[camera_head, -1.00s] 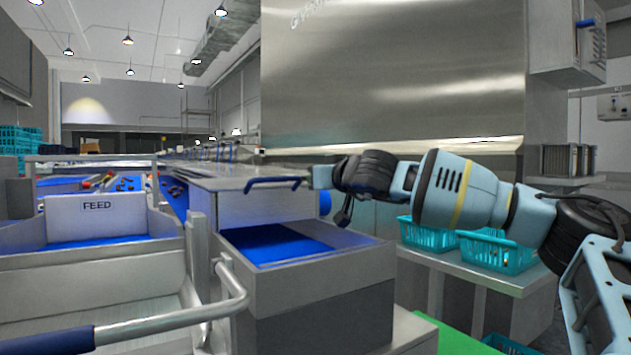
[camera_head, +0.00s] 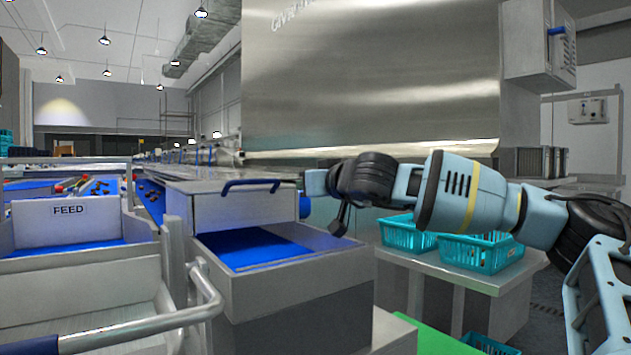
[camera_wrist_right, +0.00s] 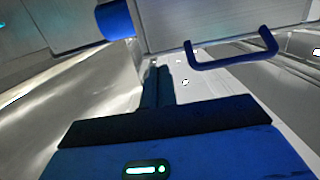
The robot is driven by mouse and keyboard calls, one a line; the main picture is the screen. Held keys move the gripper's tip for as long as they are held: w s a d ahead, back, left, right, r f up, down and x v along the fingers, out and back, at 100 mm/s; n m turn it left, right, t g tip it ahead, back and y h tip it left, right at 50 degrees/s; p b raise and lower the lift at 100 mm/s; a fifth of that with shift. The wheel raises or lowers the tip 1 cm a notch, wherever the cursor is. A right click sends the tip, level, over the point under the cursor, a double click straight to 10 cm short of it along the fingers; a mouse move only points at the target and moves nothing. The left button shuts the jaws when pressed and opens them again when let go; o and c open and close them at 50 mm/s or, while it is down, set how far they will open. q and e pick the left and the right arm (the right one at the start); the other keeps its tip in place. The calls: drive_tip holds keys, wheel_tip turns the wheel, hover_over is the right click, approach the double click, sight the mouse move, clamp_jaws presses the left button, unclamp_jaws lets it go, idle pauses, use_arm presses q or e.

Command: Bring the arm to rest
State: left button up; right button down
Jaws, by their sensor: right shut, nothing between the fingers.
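My right arm (camera_head: 470,200) comes in from the right in the head view. It is bent across the scene in front of the steel wall, with its far end over the right edge of the open bin. My right gripper (camera_head: 341,218) is a small dark shape hanging at that end, mostly hidden by the wrist. In the right wrist view, the shut fingers (camera_wrist_right: 157,86) stand out beyond the blue gripper body, with nothing held between them. My left gripper is out of view.
An open bin (camera_head: 300,300) with a blue floor stands below the wrist, beside a metal box with a blue handle (camera_head: 250,186). Teal baskets (camera_head: 480,254) sit on a table under my arm. A FEED hopper (camera_head: 68,212) and push rail (camera_head: 205,290) are left.

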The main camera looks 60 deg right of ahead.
drive_tip(key=s, duration=0.1)
drive_tip(key=s+a+r, duration=0.1)
drive_tip(key=shift+s+a+r, duration=0.1)
drive_tip(key=shift+s+a, duration=0.05)
drive_tip(key=shift+s, duration=0.15)
